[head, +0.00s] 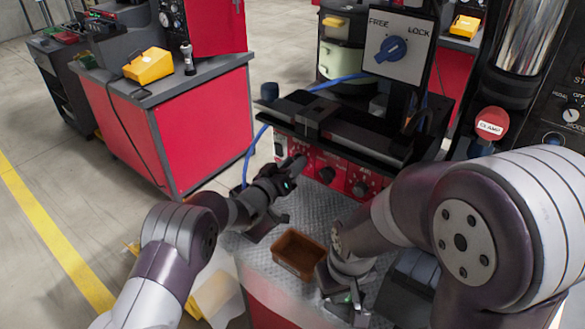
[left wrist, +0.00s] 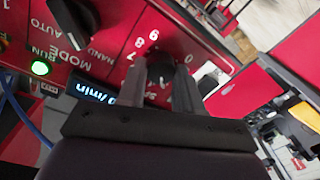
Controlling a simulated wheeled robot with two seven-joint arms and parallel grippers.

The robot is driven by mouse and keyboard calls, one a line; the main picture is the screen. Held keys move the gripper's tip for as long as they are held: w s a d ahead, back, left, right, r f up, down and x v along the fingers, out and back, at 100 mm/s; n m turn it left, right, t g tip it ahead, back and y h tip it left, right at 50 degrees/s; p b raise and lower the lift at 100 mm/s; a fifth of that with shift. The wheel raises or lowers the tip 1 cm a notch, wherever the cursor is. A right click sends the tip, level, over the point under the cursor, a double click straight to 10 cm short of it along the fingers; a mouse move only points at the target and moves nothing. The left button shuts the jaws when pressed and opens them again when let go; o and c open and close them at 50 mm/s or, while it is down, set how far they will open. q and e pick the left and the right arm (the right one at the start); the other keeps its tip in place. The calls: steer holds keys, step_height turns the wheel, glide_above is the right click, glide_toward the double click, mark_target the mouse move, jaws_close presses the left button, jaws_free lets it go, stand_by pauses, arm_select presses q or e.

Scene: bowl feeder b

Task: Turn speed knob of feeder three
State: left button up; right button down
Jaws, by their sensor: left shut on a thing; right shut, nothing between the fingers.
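A red control panel (head: 343,180) sits under the black machine in the head view. In the left wrist view, a black knob (left wrist: 161,68) with white digits around it is on the red panel (left wrist: 112,50). The fingers of my left gripper (left wrist: 159,88) are on both sides of this knob and shut on it. In the head view, my left gripper (head: 297,166) reaches the left part of the panel; its contact is hidden there. My right gripper (head: 352,308) is shut and empty, low above the bench near the brown tray. I cannot read a feeder number.
A mode selector knob (left wrist: 74,20), a lit green lamp (left wrist: 40,68) and a blue display (left wrist: 95,92) are near the held knob. The brown tray (head: 298,254) stands on the metal bench (head: 255,262). A FREE/LOCK switch plate (head: 400,43) rises above the machine.

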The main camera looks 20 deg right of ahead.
arm_select(q)
steer(key=shift+f+m+b, duration=0.1)
steer(key=shift+m+b, duration=2.4)
steer(key=shift+b, duration=0.1)
steer(key=o, duration=1)
steer(key=shift+o, duration=0.2)
steer(key=shift+s, duration=0.1)
steer(key=b+v, duration=0.1)
steer(key=v, duration=1.1)
steer(key=shift+s+a, duration=0.15)
steer(key=shift+a, duration=0.1)
